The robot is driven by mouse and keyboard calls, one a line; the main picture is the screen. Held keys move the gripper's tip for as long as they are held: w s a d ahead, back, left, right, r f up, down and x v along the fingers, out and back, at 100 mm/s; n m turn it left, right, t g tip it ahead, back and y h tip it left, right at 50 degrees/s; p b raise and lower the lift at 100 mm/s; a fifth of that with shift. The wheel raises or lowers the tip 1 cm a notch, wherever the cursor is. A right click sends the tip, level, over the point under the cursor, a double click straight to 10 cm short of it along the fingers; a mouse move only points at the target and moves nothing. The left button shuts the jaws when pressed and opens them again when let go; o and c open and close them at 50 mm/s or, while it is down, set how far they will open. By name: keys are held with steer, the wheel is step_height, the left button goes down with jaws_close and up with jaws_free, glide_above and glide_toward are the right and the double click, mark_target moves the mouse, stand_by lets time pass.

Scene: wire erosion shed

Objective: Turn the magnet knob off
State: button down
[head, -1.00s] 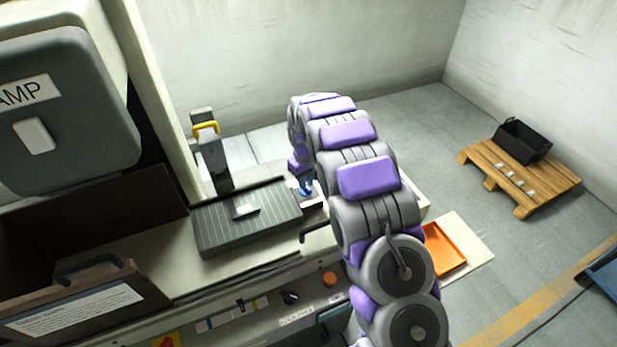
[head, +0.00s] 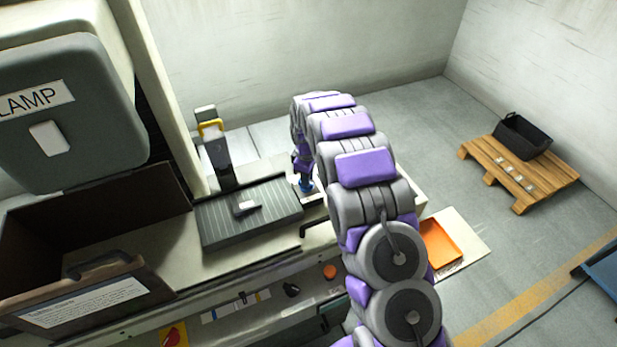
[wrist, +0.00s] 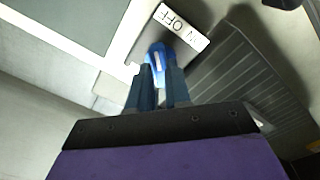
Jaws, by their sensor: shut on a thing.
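The magnet knob is blue with a pale stripe and shows in the wrist view (wrist: 158,60), between the tips of my gripper (wrist: 158,74). The fingers are shut on it. A white ON/OFF label (wrist: 181,27), upside down in this view, lies just beyond the knob. In the head view the blue knob (head: 306,186) shows small at the right end of the ribbed dark magnetic plate (head: 225,232), below my gripper (head: 304,178). The plate also shows in the wrist view (wrist: 235,75). The fingers partly hide the knob, and its exact setting is hard to read.
A small grey piece (head: 245,207) lies on the plate. A post with a yellow handle (head: 210,128) stands behind it. The hinged guard box (head: 75,290) is at left. An orange tray (head: 441,244) and a pallet with a black bin (head: 522,137) are at right.

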steer(key=shift+s+d+f+g, duration=0.1)
steer(key=shift+s+f+g, duration=0.1)
steer(key=shift+s+f, duration=0.45)
steer(key=shift+s+d+f+g, duration=0.1)
steer(key=shift+s+f+g, duration=0.2)
steer(key=shift+f, duration=0.6)
steer(key=c, duration=1)
jaws_free()
steer(key=shift+s+r, duration=0.1)
steer(key=shift+c, duration=0.2)
steer(key=shift+r, duration=0.1)
steer(key=shift+w+r, duration=0.3)
steer(key=shift+r, duration=0.2)
steer(key=r, duration=0.1)
steer(key=w+r, duration=0.1)
steer(key=r, duration=0.1)
steer(key=w+r, duration=0.1)
steer(key=shift+a+r+p, duration=0.35)
steer(key=shift+r, duration=0.05)
step_height(320, 180, up, 13)
steer(key=p, duration=0.1)
glide_above(309, 193)
steer(key=w, duration=0.1)
steer(key=shift+a+r+t, duration=0.35)
steer(key=shift+r+t, duration=0.05)
steer(key=shift+r, duration=0.15)
